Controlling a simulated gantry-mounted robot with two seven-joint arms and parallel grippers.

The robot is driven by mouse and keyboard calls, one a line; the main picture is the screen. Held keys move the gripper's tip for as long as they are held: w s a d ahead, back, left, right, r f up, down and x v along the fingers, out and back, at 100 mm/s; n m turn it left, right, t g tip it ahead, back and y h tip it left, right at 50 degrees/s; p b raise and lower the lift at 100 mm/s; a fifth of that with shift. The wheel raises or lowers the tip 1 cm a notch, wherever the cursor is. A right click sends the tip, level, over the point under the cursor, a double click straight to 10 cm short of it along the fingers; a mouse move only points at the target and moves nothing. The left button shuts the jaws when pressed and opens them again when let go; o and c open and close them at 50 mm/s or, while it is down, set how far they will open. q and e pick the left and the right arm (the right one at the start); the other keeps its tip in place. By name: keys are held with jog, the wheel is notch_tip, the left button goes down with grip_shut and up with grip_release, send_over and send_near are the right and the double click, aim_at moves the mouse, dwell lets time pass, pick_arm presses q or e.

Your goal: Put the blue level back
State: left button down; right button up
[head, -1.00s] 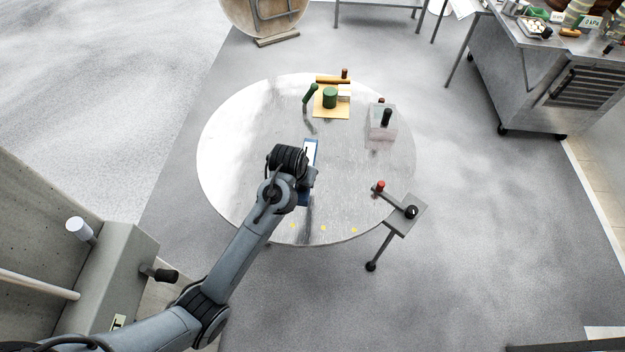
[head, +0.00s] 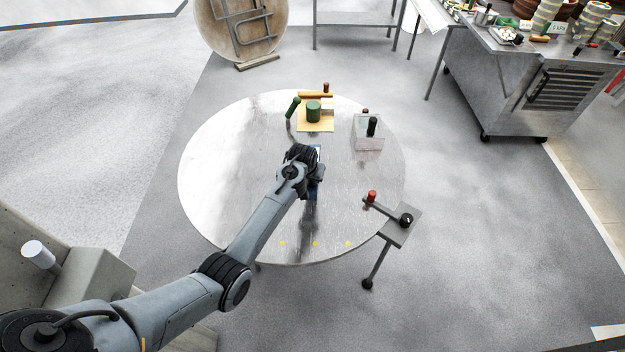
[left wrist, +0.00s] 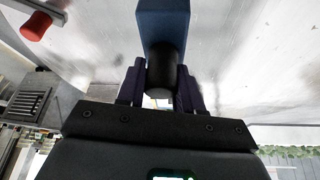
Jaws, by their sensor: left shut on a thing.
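The blue level (head: 313,193) shows as a narrow blue bar near the middle of the round metal table (head: 225,185), partly hidden by my left wrist. My left gripper (head: 314,178) is over it. In the left wrist view, my left gripper (left wrist: 161,85) is shut on the black round handle (left wrist: 162,70) of the blue level (left wrist: 163,25), with a dark finger on each side. I cannot tell whether the level touches the table or hangs just above it. My right gripper is not in view.
A red-knobbed bracket (head: 388,210) is at the right edge. Yellow marks (head: 315,244) line the front.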

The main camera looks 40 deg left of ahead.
aim_at(312, 188)
pick_arm(q)
jog(key=shift+r+p, duration=0.15)
jog(key=shift+p, duration=0.3)
jog(key=shift+f, duration=0.3)
jog(key=shift+f+b, duration=1.4)
jog(key=shift+f, duration=1.45)
jog(key=shift+f+b, duration=0.45)
jog(key=shift+b, duration=0.1)
jog(key=c, duration=0.7)
grip_release()
jog(key=shift+o, duration=0.2)
